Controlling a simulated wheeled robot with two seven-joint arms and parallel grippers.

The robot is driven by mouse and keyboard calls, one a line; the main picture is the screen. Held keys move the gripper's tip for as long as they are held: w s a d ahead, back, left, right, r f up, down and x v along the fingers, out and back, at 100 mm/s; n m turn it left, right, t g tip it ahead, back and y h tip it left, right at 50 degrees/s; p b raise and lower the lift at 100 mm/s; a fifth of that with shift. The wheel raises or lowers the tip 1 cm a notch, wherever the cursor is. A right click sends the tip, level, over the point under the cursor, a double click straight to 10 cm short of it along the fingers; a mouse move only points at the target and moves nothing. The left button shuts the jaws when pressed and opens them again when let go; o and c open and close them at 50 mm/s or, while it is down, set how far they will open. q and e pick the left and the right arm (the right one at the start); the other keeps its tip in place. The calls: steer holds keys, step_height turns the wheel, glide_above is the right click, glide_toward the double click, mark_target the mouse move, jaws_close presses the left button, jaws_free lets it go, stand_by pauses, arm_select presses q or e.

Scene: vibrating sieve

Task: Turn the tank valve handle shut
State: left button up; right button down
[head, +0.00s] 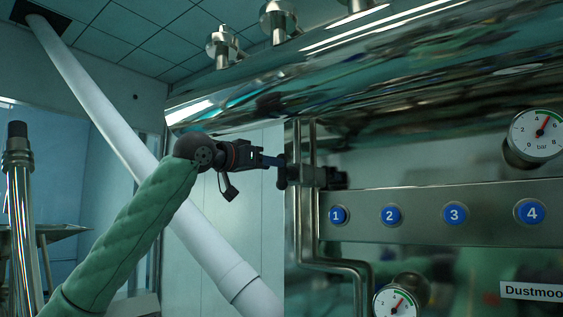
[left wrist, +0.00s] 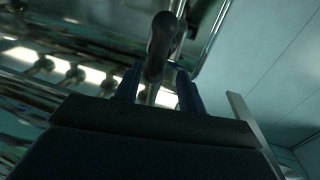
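The tank valve (head: 312,176) sits on the vertical metal pipe at the tank's left side. Its dark handle (head: 282,174) points left, at the tip of my left gripper (head: 274,161). In the left wrist view, the dark rounded handle (left wrist: 160,45) rises between and beyond the two blue fingertips of my left gripper (left wrist: 157,85). The fingers are apart, with a gap showing on each side of the handle, so the gripper looks open around it. Whether a finger touches it is unclear. My right gripper is in neither view.
A panel with blue numbered buttons (head: 390,215) lies right of the valve. Round gauges sit at upper right (head: 536,136) and bottom (head: 396,303). Metal pipes (head: 307,240) run close below the valve. A thick white pipe (head: 95,105) slants behind my left arm.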

mark_target(282, 172)
arm_select(q)
steer(key=x, duration=0.1)
steer(key=p+x, duration=0.2)
steer(key=x, duration=0.1)
steer(key=shift+s+d+r, duration=0.2)
steer(key=shift+s+r, duration=0.05)
steer(key=shift+w+d+f, duration=0.15)
steer(key=shift+w+f, duration=0.05)
steer(key=shift+w, duration=0.2)
steer(key=shift+s, duration=0.1)
steer(key=shift+s+r, duration=0.1)
jaws_close()
